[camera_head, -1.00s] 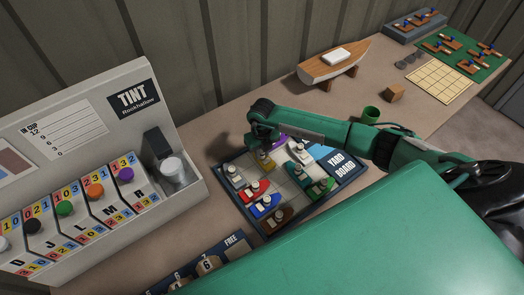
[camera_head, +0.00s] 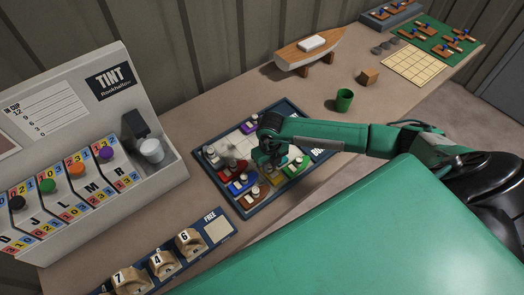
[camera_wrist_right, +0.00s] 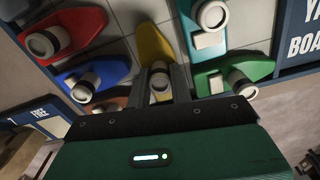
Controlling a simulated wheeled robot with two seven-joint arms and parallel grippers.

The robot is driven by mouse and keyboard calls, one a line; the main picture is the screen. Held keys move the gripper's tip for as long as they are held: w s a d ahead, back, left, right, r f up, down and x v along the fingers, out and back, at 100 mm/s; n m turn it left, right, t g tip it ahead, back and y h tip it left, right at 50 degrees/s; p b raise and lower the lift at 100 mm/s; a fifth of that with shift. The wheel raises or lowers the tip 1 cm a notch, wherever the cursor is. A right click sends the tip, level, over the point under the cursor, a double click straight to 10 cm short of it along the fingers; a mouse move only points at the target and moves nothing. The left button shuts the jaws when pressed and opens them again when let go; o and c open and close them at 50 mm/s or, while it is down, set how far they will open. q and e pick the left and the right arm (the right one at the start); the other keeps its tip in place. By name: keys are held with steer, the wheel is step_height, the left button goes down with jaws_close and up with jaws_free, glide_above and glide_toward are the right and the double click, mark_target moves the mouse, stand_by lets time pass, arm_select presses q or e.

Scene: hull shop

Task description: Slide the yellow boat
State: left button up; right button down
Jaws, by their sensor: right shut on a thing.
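The yellow boat (camera_head: 277,179) is partly hidden under my right gripper (camera_head: 268,160) on the yard board (camera_head: 222,193). In the right wrist view the yellow hull (camera_wrist_right: 153,42) points away from me. The right gripper (camera_wrist_right: 160,84) is shut on its pale round post, one finger on each side. The blue boat (camera_wrist_right: 108,68) lies to the left and the green boat (camera_wrist_right: 193,35) to the right, with the teal boat (camera_wrist_right: 238,66) beyond it. My left gripper is not in view.
The red boat (camera_head: 234,168), brown boat (camera_head: 259,196), grey boat (camera_head: 211,154) and purple boat (camera_head: 248,128) share the board. Bare squares show at its far side. A tint box (camera_head: 90,150) stands left, a green cup (camera_head: 344,100) behind, numbered wooden pieces (camera_head: 163,262) in front.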

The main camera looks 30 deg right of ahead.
mark_target(273, 174)
steer(key=shift+s+d, duration=0.1)
steer(key=shift+s, duration=0.8)
steer(key=c, duration=1.5)
jaws_free()
steer(key=shift+o, duration=1.2)
steer(key=shift+s, duration=0.1)
steer(key=shift+r, duration=0.5)
arm_select(q)
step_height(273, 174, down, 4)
steer(key=b, duration=0.3)
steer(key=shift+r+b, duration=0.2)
steer(key=shift+b, duration=0.2)
arm_select(e)
step_height(273, 174, up, 13)
steer(key=shift+d+f, duration=0.1)
